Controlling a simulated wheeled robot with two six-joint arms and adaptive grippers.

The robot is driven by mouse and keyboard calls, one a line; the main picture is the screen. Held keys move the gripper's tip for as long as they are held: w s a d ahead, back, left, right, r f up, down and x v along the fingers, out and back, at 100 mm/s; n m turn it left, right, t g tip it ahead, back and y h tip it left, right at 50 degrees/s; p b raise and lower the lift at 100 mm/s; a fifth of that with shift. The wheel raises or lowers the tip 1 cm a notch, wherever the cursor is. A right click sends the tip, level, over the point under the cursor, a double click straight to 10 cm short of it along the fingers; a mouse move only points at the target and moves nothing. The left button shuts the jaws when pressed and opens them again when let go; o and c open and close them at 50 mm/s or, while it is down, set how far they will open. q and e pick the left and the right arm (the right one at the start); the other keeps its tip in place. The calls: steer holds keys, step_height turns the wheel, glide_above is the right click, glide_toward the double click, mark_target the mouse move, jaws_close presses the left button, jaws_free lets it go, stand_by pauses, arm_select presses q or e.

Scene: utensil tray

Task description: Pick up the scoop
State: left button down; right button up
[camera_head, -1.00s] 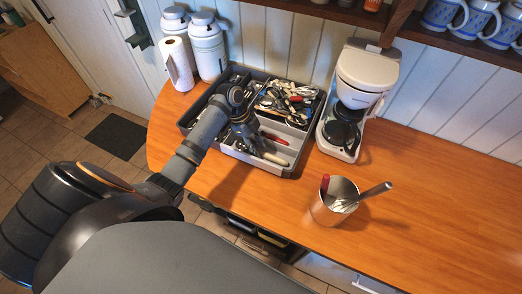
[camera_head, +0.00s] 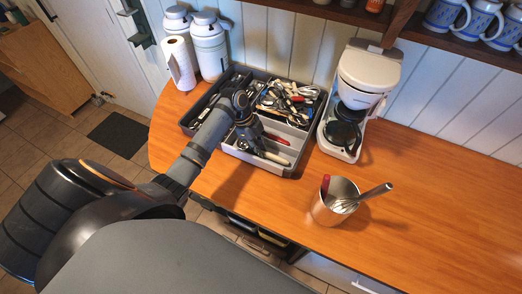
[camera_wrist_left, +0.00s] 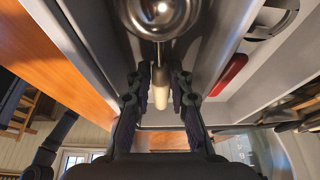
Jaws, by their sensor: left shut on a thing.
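The scoop has a round shiny metal bowl (camera_wrist_left: 162,14) and a cream handle, and it lies in the front compartment of the grey utensil tray (camera_head: 240,156). In the head view its pale handle (camera_head: 275,158) shows beside my gripper. My left gripper (camera_head: 257,148) reaches down into that compartment. In the left wrist view its two dark fingers (camera_wrist_left: 160,92) are on either side of the scoop's handle, shut on it. My gripper and arm hide part of the scoop in the head view. My right gripper is not in view.
A red-handled utensil (camera_wrist_left: 230,75) lies in the tray near the scoop. Several utensils fill the back compartments. A coffee maker (camera_head: 366,75) stands right of the tray; a metal cup (camera_head: 328,208) with utensils stands in front. White canisters (camera_head: 208,50) stand behind. The right counter is clear.

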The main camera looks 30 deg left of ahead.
arm_select(q)
steer(key=shift+w+r+b, duration=0.1)
steer(key=shift+r+b, duration=0.2)
steer(key=shift+r, duration=0.05)
steer(key=s+d+r, duration=0.1)
steer(key=s+r, duration=1.1)
steer(key=s, duration=0.2)
steer(key=shift+p, duration=0.4)
steer(key=shift+s, duration=0.1)
